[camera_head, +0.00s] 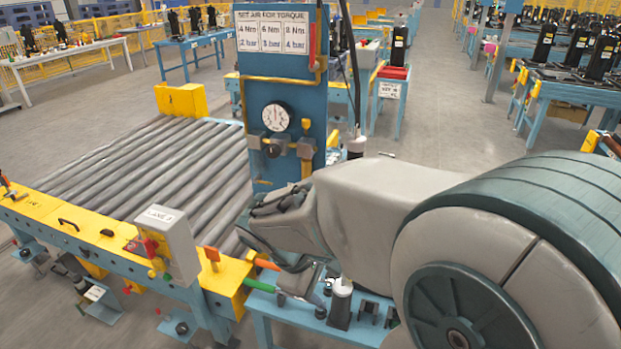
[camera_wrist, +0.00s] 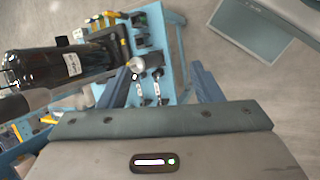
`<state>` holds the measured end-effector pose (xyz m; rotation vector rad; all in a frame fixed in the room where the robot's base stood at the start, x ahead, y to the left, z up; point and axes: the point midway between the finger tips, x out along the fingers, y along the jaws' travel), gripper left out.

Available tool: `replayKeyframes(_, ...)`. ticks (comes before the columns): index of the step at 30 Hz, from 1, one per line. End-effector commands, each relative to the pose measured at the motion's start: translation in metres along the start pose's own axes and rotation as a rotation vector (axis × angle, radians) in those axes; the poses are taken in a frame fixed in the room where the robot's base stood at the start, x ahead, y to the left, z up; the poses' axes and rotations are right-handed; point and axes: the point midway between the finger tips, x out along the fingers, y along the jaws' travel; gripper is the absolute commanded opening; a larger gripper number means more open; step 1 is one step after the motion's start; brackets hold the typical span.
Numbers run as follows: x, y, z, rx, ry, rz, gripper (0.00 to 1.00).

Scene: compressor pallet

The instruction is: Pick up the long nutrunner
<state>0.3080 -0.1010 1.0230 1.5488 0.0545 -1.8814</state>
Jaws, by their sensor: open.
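My gripper (camera_head: 300,283) is over the blue bench (camera_head: 290,316) at the lower middle of the head view, partly hidden by my wrist. In the wrist view, my gripper (camera_wrist: 162,86) has its two dark blue fingers spread apart, with slim upright metal tools (camera_wrist: 157,84) on the bench below between them. I see nothing held. A black tool stand with a white top (camera_head: 341,302) is just right of the gripper in the head view. I cannot tell for sure which tool is the long nutrunner.
A large black cylinder with a white label (camera_wrist: 60,63) lies across the left of the wrist view. A roller conveyor (camera_head: 150,165) is left of the bench. A blue gauge panel (camera_head: 284,90) stands behind my arm.

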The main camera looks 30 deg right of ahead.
Motion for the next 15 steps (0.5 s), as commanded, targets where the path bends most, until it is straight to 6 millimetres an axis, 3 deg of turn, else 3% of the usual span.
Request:
replayKeyframes(5, -0.007, 0.065, 0.004, -0.361, -0.265, 0.244, 0.59)
replayKeyframes(9, -0.025, 0.114, -0.007, -0.622, -0.475, 0.443, 0.59)
replayKeyframes(15, -0.059, 0.161, -0.038, -0.895, -0.721, 0.679, 0.59)
